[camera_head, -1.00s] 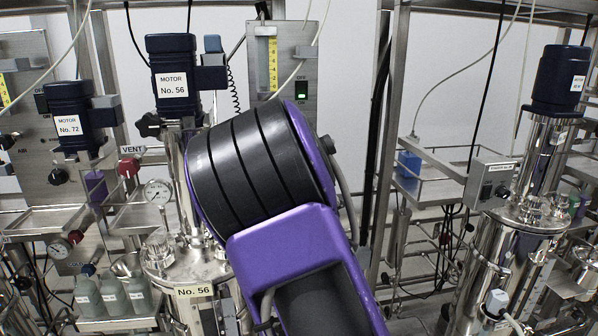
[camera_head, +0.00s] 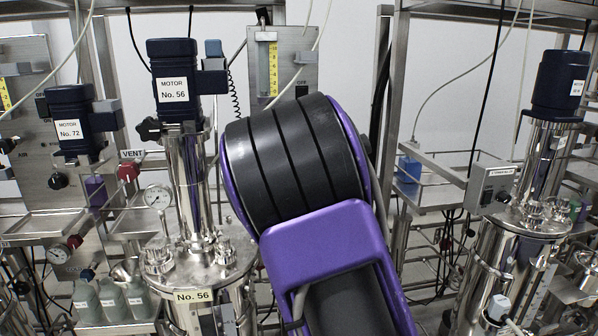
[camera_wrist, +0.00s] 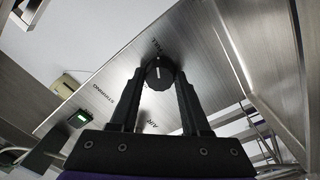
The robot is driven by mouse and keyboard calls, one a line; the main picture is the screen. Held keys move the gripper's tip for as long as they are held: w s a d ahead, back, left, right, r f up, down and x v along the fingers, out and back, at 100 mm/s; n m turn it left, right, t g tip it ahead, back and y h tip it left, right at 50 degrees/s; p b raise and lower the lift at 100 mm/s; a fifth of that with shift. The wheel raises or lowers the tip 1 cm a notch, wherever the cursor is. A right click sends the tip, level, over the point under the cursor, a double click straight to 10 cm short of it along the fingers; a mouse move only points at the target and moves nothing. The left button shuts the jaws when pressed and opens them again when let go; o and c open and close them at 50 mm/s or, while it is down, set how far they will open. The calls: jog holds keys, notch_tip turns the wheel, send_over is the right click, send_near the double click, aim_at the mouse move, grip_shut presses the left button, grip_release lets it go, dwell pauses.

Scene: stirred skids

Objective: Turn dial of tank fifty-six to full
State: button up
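In the wrist view a round black dial (camera_wrist: 160,74) sits on a slanted brushed-metal panel (camera_wrist: 115,90). It has a light mark on its face, and small lettering lies above and below it. My gripper (camera_wrist: 161,78) has one finger on each side of the dial, with the tips close to its edges. Whether they press on it I cannot tell. In the head view my black and purple arm hides the gripper and the dial. The tank labelled No. 56 (camera_head: 194,296) stands left of my arm, under the motor labelled No. 56 (camera_head: 173,85).
Another steel tank (camera_head: 490,265) stands at the right.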

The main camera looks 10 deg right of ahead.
jog(key=o, duration=0.4)
jog(key=s+p, duration=0.1)
jog(key=s, duration=1.6)
jog(key=shift+s+a+f, duration=0.2)
jog(key=shift+s+f, duration=0.05)
jog(key=shift+f, duration=0.15)
